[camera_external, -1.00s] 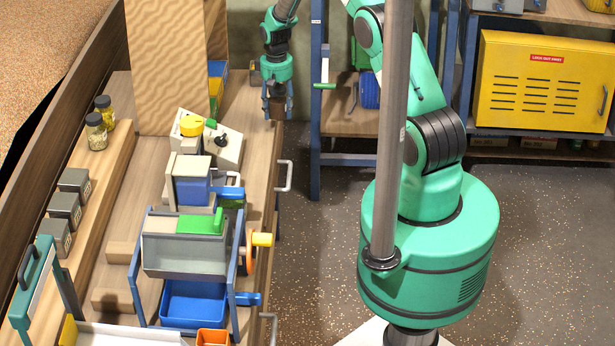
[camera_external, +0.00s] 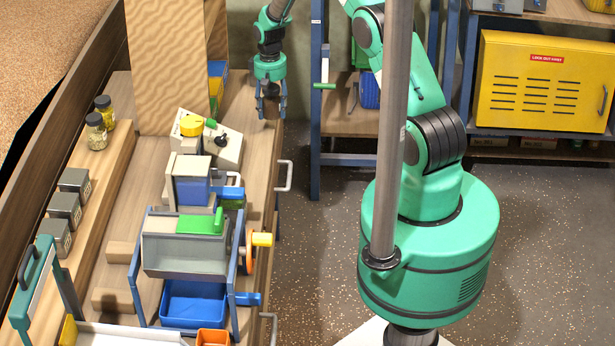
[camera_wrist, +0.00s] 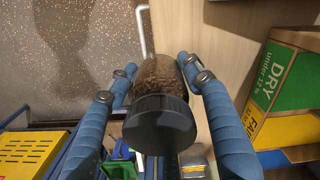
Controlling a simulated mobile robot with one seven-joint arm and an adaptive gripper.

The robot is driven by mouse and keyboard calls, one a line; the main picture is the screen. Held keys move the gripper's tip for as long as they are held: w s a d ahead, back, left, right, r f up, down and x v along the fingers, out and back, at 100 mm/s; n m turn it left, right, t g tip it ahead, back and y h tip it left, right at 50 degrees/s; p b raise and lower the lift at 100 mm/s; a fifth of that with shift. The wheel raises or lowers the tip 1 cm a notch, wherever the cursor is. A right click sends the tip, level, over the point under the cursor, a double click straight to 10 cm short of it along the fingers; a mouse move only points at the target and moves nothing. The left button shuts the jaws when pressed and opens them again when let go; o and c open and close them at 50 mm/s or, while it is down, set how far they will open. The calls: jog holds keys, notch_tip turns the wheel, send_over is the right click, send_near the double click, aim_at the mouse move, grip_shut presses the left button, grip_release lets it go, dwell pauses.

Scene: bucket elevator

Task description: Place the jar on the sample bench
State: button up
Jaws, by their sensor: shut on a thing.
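My gripper (camera_external: 270,105) is shut on a jar, its blue fingers on either side of it. In the wrist view the gripper (camera_wrist: 158,66) holds this jar (camera_wrist: 160,76), which has brown granular contents and a black lid facing the camera. In the external view the jar shows only as a small dark shape between the fingers. The long wooden bench (camera_external: 258,150) lies under the gripper, near its far right edge; its pale top shows in the wrist view (camera_wrist: 228,45). I cannot tell whether the jar touches the bench.
Two lidded jars (camera_external: 96,132) and several grey boxes (camera_external: 65,208) stand on the bench's left ledge. A control box (camera_external: 228,148) and blue-framed machine (camera_external: 185,250) stand nearer. A tall tan panel (camera_external: 165,70) rises left of the gripper. A drawer handle (camera_external: 284,176) juts out right.

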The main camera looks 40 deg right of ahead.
jog(key=shift+n, duration=0.7)
jog(key=w+a+r, duration=0.1)
jog(key=a+r, duration=0.2)
jog(key=a, duration=0.7)
jog(key=w+a+r+p, duration=0.1)
jog(key=a+r, duration=0.3)
jog(key=a, duration=0.7)
jog(key=w+a+r+p, duration=0.1)
jog(key=a+r, duration=0.3)
jog(key=a, duration=0.6)
jog(key=shift+w+a, duration=0.2)
jog(key=shift+w, duration=0.1)
jog(key=s+a+f, duration=0.1)
jog(key=s+a, duration=0.1)
jog(key=a, duration=0.8)
jog(key=s+a+f, duration=0.1)
jog(key=s+a, duration=0.2)
jog(key=a, duration=0.6)
jog(key=shift+s+a+f, duration=0.15)
jog(key=shift+s+a, duration=0.15)
jog(key=shift+a, duration=0.05)
jog(key=shift+w+a+f, duration=0.25)
jog(key=shift+w+a, duration=0.9)
jog(key=shift+w, duration=1.25)
jog(key=shift+w+a+f, duration=0.25)
jog(key=shift+w+a, duration=0.85)
jog(key=shift+w, duration=1.3)
jog(key=shift+w+a+f, duration=0.25)
jog(key=shift+w+a, duration=0.9)
jog(key=shift+w, duration=1.25)
